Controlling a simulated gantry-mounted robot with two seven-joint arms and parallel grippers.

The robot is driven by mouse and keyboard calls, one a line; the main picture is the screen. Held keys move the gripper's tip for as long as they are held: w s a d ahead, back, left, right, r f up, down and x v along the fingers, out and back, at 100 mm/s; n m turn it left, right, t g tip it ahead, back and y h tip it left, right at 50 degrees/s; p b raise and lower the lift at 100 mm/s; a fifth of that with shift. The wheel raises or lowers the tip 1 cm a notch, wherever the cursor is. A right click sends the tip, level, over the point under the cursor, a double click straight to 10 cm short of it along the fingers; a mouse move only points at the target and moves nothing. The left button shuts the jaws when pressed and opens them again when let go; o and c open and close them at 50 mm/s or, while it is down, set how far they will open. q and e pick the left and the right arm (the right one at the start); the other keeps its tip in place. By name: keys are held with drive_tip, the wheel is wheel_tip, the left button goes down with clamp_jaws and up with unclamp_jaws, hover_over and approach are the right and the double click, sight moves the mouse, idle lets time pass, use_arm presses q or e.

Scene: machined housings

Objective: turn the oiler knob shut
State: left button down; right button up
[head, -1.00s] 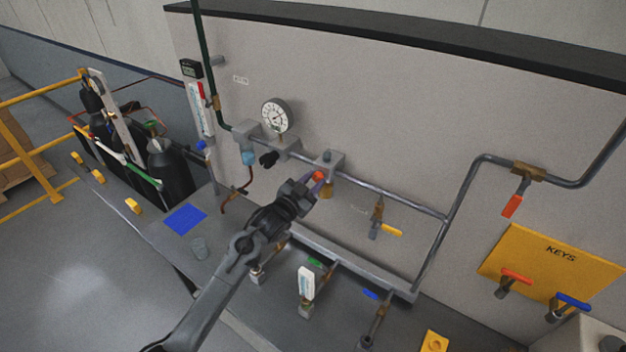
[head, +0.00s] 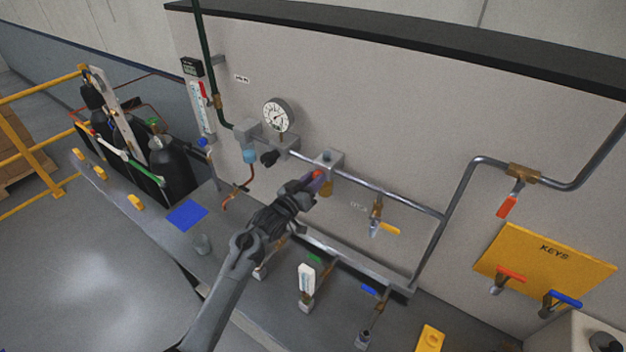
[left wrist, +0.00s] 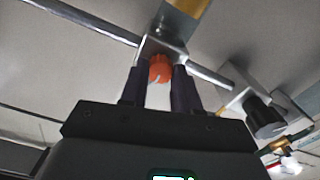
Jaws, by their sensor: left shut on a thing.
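The oiler knob is orange-red; in the head view the knob (head: 317,174) shows just beyond my left gripper (head: 312,181), below a grey block (head: 328,160) on the pipe. In the left wrist view the knob (left wrist: 160,69) sits between the two dark fingertips of my left gripper (left wrist: 160,84), which are shut on it from both sides. The amber oiler bowl (head: 327,188) hangs beside the knob, partly hidden by the gripper. My right gripper is in neither view.
A pressure gauge (head: 277,116) and a black knob (head: 270,158) are left along the pipe. A yellow-handled valve (head: 388,228) hangs to the right. A white-faced meter (head: 306,282) stands below on the bench.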

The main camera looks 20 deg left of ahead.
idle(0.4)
use_arm(q)
drive_tip(key=c, duration=0.8)
unclamp_jaws()
drive_tip(key=shift+b+v, duration=1)
drive_tip(key=shift+v, duration=4.4)
